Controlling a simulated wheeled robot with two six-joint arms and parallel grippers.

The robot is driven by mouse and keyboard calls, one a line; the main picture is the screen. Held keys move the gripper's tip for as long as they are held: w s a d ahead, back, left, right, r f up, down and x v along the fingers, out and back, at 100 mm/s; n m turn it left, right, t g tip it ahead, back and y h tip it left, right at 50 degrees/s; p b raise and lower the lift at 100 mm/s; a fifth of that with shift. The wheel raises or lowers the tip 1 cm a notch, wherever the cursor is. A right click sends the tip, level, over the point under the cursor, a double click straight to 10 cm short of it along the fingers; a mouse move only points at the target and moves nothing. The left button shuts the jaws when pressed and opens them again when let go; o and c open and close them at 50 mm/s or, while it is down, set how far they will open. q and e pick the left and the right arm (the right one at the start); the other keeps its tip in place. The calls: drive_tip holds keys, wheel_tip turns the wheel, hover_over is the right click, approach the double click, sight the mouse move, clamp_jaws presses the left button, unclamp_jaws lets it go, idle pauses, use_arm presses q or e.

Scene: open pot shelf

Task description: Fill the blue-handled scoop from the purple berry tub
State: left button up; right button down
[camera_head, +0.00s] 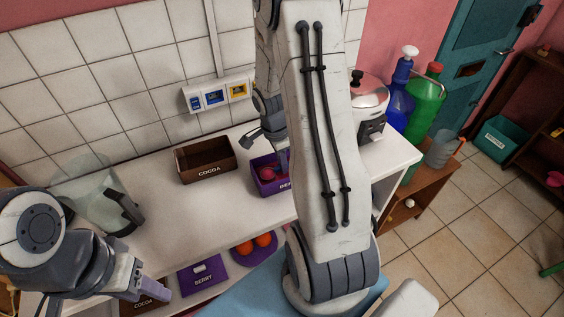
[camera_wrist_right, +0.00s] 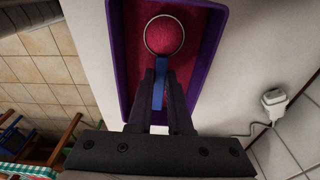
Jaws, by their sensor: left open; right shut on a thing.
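The purple berry tub (camera_head: 262,186) stands on the white counter, partly hidden behind my right arm. In the right wrist view the tub (camera_wrist_right: 119,60) holds crimson powder. My right gripper (camera_wrist_right: 161,80) is shut on the blue handle of the scoop (camera_wrist_right: 158,95). The scoop's round bowl lies over the powder within the tub's outline, its inside looking crimson. I cannot tell whether the bowl is sunk in the powder. In the head view my right gripper (camera_head: 280,160) is over the tub, its fingers mostly hidden. My left gripper (camera_head: 130,290) is open and empty at lower left.
A brown cocoa tub (camera_head: 206,172) stands left of the berry tub. A clear jug (camera_head: 88,190) is at the counter's left. A berry-labelled purple box (camera_head: 203,276) and orange fruits (camera_head: 263,240) lie below the front edge. A cooker (camera_head: 370,95) stands right.

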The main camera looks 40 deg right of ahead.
drive_tip(key=shift+r+p, duration=3)
drive_tip(key=shift+r, duration=1.25)
use_arm(q)
wheel_tip(320, 180, up, 6)
